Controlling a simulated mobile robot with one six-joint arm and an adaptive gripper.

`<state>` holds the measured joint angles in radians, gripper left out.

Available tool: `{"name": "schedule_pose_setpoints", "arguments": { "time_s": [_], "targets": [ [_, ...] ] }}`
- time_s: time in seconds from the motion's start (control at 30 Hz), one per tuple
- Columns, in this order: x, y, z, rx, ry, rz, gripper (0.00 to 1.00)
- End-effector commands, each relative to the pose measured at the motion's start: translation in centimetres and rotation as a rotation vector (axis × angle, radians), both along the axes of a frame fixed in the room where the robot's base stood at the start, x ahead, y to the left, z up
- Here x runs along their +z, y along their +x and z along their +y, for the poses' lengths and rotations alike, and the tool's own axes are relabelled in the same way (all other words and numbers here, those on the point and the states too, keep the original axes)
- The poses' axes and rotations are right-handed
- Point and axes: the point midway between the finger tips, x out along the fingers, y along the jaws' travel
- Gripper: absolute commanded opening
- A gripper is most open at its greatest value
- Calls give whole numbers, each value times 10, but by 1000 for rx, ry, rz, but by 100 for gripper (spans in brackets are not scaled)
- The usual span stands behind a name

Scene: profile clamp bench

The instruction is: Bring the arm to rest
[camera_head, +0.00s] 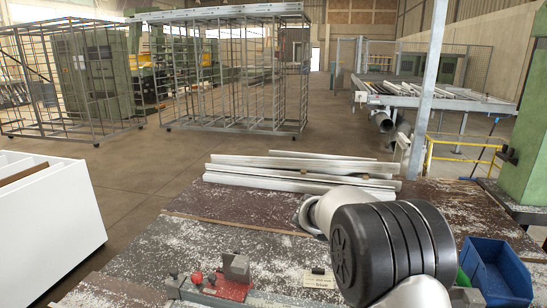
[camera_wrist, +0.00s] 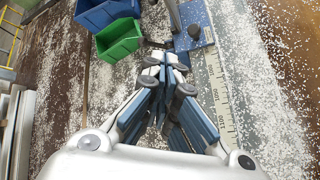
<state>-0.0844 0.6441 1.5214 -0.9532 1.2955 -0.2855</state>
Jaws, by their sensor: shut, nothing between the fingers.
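My gripper (camera_wrist: 165,68) is shut and empty in the wrist view, its fingertips together above the bench. In the head view my arm reaches over the bench (camera_head: 175,250), and the black joint cover hides part of it. The gripper itself does not show there. A red clamp fixture (camera_head: 225,288) with a grey block sits at the front of the bench. In the wrist view a blue plate with a grey post (camera_wrist: 193,22) lies just beyond the fingertips, close to a scale strip (camera_wrist: 222,95).
A blue bin (camera_head: 500,275) stands at the right, with a green bin (camera_wrist: 120,40) beside it. Pale metal profiles (camera_head: 300,163) lie along the bench's far edge. A white cabinet (camera_head: 45,215) is at the left, a green column (camera_head: 525,150) at the right. White chips litter the bench.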

Motion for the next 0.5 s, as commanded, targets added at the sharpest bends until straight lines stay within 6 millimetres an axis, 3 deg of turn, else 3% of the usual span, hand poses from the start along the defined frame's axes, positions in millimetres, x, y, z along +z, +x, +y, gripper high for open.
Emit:
{"name": "schedule_pose_setpoints", "arguments": {
  "time_s": [0.03, 0.2, 0.5],
  "targets": [
    [16, -16, 3, -25, 46, -40, 0],
    [47, -69, 21, -116, 205, -156, 0],
    [80, -168, 61, -275, 486, -374, 0]
  ]
}}
